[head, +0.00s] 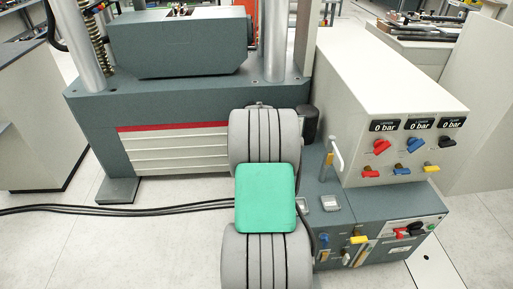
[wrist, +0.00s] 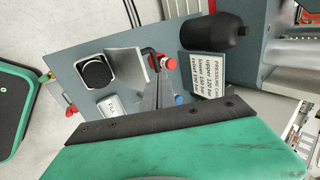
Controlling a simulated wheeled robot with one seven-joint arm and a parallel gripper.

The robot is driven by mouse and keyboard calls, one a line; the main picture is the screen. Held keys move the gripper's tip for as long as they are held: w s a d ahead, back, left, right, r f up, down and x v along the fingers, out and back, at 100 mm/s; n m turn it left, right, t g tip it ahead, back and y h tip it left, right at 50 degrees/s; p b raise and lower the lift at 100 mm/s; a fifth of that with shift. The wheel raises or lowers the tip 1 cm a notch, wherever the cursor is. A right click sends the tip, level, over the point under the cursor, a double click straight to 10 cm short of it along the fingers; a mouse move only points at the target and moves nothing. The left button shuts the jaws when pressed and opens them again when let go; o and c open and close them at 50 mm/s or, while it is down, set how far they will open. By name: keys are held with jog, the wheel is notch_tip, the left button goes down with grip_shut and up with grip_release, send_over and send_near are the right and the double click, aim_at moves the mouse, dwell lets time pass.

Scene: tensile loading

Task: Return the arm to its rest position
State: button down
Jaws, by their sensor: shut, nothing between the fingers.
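My arm rises in the middle of the head view, with grey ribbed links and a green cover. It hides my gripper there. In the wrist view my gripper (wrist: 158,92) shows as narrow grey fingers beyond the green and black housing. The fingers look shut, with nothing held between them. They are over the blue-grey top of the control unit, in front of a red knob (wrist: 169,63). I cannot tell the gap between the fingers and that surface.
The control console (head: 390,100) with three "0 bar" displays and coloured valve handles stands at the right. The testing machine (head: 190,97) is behind my arm at the left. A black cylinder (wrist: 222,36) and a pressure label (wrist: 203,76) are near the fingers. Cables cross the floor at left.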

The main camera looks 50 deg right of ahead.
jog(key=s+a+f+n+g+y, duration=0.2)
jog(key=s+a+n+g+y, duration=0.1)
jog(key=s+a+n, duration=0.6)
jog(key=s+a+f+n+g+y, duration=0.2)
jog(key=s+a+n, duration=0.6)
jog(key=a, duration=0.3)
jog(key=w+a+r+n+t, duration=0.1)
jog(key=a+r+n, duration=0.2)
jog(key=a+r, duration=0.2)
jog(key=w+a+r+n+t, duration=0.1)
jog(key=a+r+n, duration=0.2)
jog(key=a, duration=0.9)
jog(key=w+a+r+n+t, duration=0.1)
jog(key=a+r+n, duration=0.3)
jog(key=a+r, duration=0.4)
jog(key=shift+w+a+r+t+p, duration=0.25)
jog(key=shift+w+r+t+p, duration=0.05)
jog(key=shift+w+r+t, duration=0.1)
jog(key=shift+a, duration=0.1)
